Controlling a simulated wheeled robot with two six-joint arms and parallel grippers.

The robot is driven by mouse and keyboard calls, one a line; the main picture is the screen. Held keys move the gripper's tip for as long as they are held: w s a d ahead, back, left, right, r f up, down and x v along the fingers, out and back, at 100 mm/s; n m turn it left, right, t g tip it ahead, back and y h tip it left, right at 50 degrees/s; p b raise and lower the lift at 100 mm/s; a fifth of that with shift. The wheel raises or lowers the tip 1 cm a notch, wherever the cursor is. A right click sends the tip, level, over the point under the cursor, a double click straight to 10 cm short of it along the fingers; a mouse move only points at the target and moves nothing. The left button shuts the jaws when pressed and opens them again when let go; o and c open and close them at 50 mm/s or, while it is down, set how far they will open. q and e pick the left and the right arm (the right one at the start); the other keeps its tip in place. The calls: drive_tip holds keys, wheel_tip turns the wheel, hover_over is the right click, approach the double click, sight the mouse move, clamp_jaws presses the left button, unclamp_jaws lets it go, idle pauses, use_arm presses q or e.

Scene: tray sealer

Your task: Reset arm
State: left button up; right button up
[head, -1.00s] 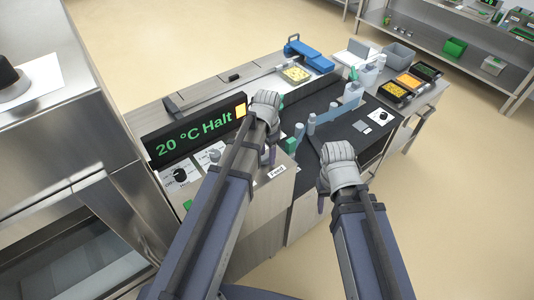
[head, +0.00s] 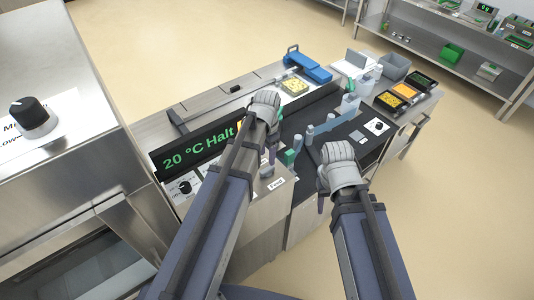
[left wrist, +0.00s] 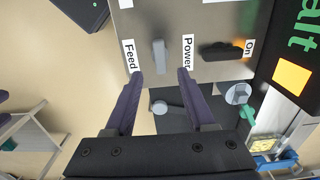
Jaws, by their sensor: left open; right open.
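My left gripper (head: 271,155) hangs at the front of the sealer's control panel, beside the green-lettered display (head: 200,147) reading "20 °C Halt". In the left wrist view its two purple fingers (left wrist: 160,82) are apart with nothing between them. Beyond them is a panel with a grey lever (left wrist: 159,56) between the labels "Feed" and "Power", and a dark switch (left wrist: 222,51) near "On". I cannot tell whether the fingers touch the panel. My right gripper (head: 321,204) is open in front of the dark worktop, its fingers partly hidden by its wrist.
A steel machine with a black knob (head: 33,114) stands close on the left. A blue device (head: 308,68) and a yellow-filled tray (head: 294,86) lie behind the display. Dark trays (head: 388,101) and a grey bin (head: 394,67) stand right of the sealer. Open floor lies at the right.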

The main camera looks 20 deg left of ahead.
use_arm(q)
drive_tip(key=shift+r, duration=0.1)
idle(0.4)
drive_tip(key=shift+s+d+f, duration=0.2)
drive_tip(key=s+d+f+n+y+b, duration=0.1)
drive_tip(key=s+d+f+n+b, duration=0.3)
drive_tip(key=s+d, duration=0.6)
drive_tip(key=s+f+b, duration=0.2)
drive_tip(key=s+b, duration=0.1)
drive_tip(key=s, duration=0.1)
drive_tip(key=shift+f, duration=0.15)
